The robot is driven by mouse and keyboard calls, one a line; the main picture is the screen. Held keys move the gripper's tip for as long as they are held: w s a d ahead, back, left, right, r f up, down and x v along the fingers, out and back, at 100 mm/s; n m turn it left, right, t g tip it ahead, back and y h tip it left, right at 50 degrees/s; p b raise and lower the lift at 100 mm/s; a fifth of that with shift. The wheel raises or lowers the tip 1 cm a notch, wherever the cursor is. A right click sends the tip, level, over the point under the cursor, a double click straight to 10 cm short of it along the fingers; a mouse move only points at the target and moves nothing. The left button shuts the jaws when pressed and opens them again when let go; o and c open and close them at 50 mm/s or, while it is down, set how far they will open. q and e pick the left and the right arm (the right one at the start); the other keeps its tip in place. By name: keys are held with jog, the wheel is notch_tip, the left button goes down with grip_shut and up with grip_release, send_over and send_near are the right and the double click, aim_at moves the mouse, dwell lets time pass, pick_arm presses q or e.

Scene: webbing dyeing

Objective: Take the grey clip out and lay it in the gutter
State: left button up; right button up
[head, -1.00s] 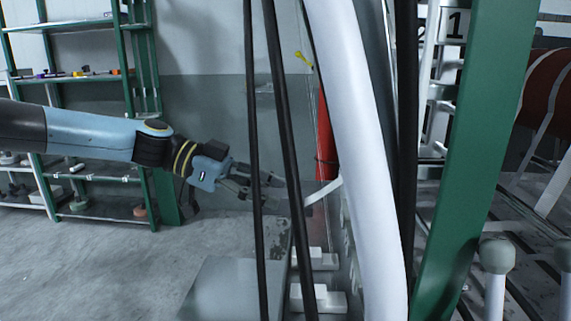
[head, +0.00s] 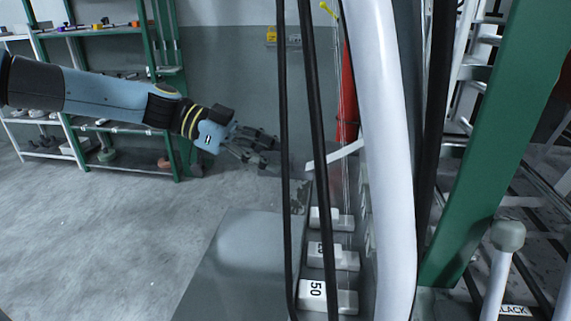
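My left gripper (head: 262,149) reaches in from the left. Its dark fingers look spread, with nothing visible between them. It hangs in the air left of two black upright bars or cables and a white strip (head: 335,155), apart from the strip. I cannot make out a grey clip in this view. No part can be clearly told as the gutter. My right gripper is not in view.
A thick white tube (head: 385,150) and a green post (head: 490,140) block much of the right side. White numbered blocks (head: 328,296) stand low beside a grey panel (head: 235,265). Green-framed shelves (head: 115,168) stand at the back left. Open floor lies between.

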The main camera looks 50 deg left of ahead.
pick_arm(q)
jog(key=w+d+b, duration=0.3)
jog(key=d+b, duration=0.1)
jog(key=w+d+b, duration=0.4)
jog(key=d, duration=0.1)
jog(key=w+d+r+b, duration=0.1)
jog(key=w+d+b, duration=0.2)
jog(key=d+b, duration=0.1)
jog(key=shift+w+d+b, duration=0.3)
jog(key=shift+w+d, duration=0.1)
jog(key=shift+d, duration=0.35)
notch_tip(320, 180, up, 9)
jog(key=p, duration=0.7)
notch_tip(320, 180, up, 10)
jog(key=b, duration=1.5)
send_over(308, 168)
jog(key=shift+r, duration=0.2)
